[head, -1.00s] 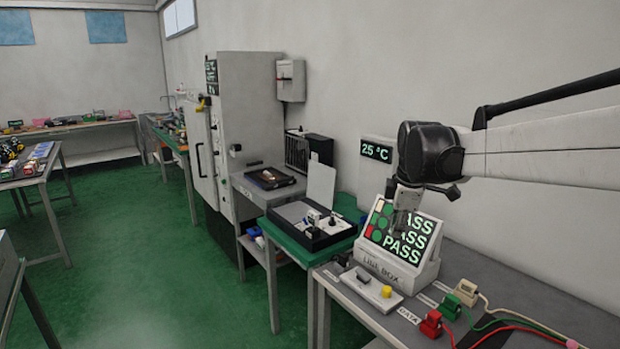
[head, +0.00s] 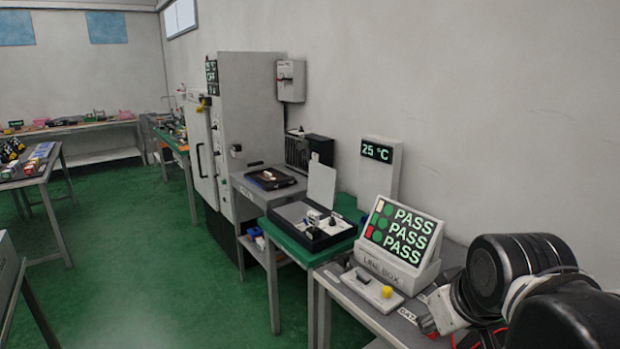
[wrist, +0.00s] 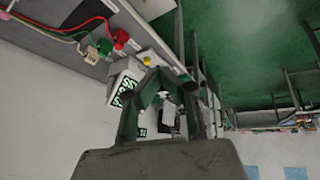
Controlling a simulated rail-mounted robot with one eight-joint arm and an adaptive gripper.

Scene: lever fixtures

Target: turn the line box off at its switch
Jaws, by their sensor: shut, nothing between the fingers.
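The line box (head: 400,240) is a white, sloped box on the grey bench, with "LINE BOX" on its front. Its lit panel reads PASS on three rows beside coloured lamps. In front of it lies a pale plate (head: 372,288) with a black piece and a yellow knob (head: 387,292); I cannot tell which part is the switch. In the wrist view my gripper (wrist: 168,80) is shut and empty, with the line box (wrist: 122,93) and yellow knob (wrist: 147,61) beyond it. In the head view my arm is at the lower right, its fingertips hidden.
A temperature display (head: 378,168) reading 25 °C stands behind the line box. A green-topped table (head: 345,205) with a black open case is to the left. Red and green plugs with cables (wrist: 107,45) lie on the bench beside the line box.

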